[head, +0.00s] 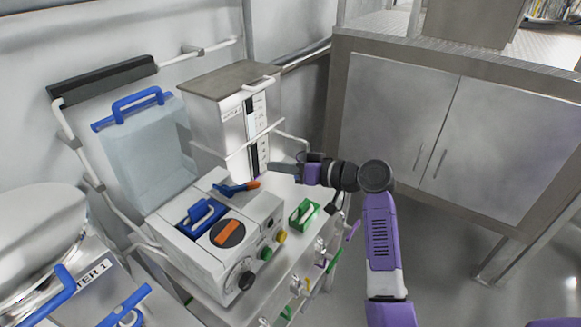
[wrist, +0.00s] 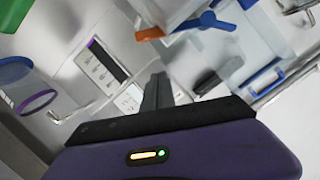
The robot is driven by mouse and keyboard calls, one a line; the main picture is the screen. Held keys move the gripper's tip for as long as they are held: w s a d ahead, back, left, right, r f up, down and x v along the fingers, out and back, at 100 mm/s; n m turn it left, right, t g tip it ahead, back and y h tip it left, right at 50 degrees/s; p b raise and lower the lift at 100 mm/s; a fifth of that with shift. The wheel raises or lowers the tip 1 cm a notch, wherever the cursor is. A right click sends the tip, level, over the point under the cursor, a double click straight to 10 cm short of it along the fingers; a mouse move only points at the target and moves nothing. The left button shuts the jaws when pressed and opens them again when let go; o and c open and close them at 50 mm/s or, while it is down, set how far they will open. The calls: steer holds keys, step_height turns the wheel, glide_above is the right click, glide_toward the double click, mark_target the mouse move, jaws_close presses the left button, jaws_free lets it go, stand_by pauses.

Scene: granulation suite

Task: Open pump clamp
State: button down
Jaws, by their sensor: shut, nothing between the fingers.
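The pump (head: 205,245) is a white box on a cart, with an orange-marked round dial (head: 227,233) on top. A blue lever with an orange end (head: 238,187), which looks like the pump clamp, lies across its back part. The lever also shows at the top of the wrist view (wrist: 208,20), its orange end nearest my fingers. My gripper (head: 272,167) is behind and right of the orange end, apart from it, in front of the metal-lidded box. In the wrist view my gripper (wrist: 158,80) has its fingers together and empty.
A white box with a metal lid (head: 222,105) stands behind the pump. A clear container with a blue handle (head: 148,145) is at the left. Floor right of the cart is open before the grey cabinet (head: 440,130).

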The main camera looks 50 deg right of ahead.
mark_target(238, 186)
steer(key=w+a+f+p, duration=0.1)
steer(key=w+a+f, duration=0.1)
steer(key=w+f, duration=0.2)
steer(key=shift+a+f, duration=0.25)
steer(key=shift+a, duration=0.05)
steer(key=shift+w, duration=0.1)
